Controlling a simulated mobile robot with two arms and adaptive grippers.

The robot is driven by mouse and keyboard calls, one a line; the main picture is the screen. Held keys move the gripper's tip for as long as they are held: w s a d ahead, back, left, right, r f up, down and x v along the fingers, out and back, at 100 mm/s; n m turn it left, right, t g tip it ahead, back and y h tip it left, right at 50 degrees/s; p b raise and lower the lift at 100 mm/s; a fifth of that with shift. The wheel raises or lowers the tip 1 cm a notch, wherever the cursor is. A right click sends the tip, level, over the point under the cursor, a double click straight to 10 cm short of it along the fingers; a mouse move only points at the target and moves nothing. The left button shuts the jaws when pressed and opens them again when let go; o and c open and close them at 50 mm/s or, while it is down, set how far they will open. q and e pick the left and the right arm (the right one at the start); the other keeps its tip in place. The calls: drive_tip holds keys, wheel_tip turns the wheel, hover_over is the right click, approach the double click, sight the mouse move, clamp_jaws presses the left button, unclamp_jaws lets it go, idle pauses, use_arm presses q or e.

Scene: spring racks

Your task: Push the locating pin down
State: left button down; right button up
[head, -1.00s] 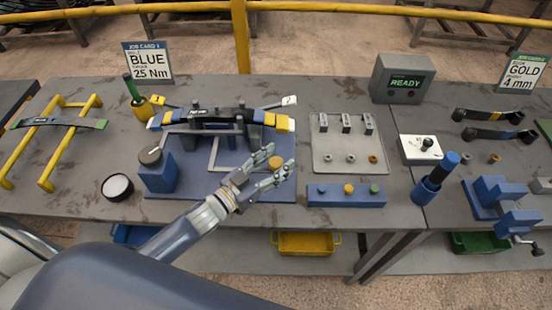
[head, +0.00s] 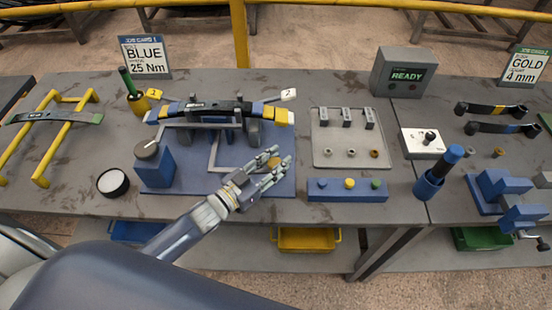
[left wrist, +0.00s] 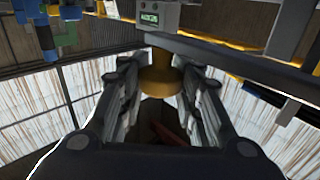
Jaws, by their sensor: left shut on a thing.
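The locating pin shows as a gold knob (head: 273,163) at the right side of a blue fixture plate (head: 200,187). My left gripper (head: 279,160) is at the knob, its two fingers on either side and shut on it. In the left wrist view the gold knob (left wrist: 160,80) sits between the fingers (left wrist: 160,85), its lower part dark and partly hidden. The fixture holds a dark leaf spring (head: 210,107) with blue and yellow ends. My right gripper is not in view.
A blue post with a round grey knob (head: 147,149) stands at the plate's left. A blue block with coloured buttons (head: 347,196) and a grey tray (head: 340,160) lie to the right. A READY box (head: 403,73) stands behind. A black-rimmed round dish (head: 112,183) lies at the left.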

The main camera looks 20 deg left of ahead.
use_arm(q)
drive_tip(key=shift+f, duration=0.95)
drive_tip(key=shift+r, duration=0.3)
drive_tip(key=c, duration=1.3)
unclamp_jaws()
drive_tip(key=shift+o, duration=0.5)
drive_tip(key=shift+s+a+r, duration=0.1)
drive_tip(key=shift+s, duration=0.2)
drive_tip(key=v, duration=1.2)
drive_tip(key=shift+r, duration=0.1)
drive_tip(key=shift+o, duration=0.2)
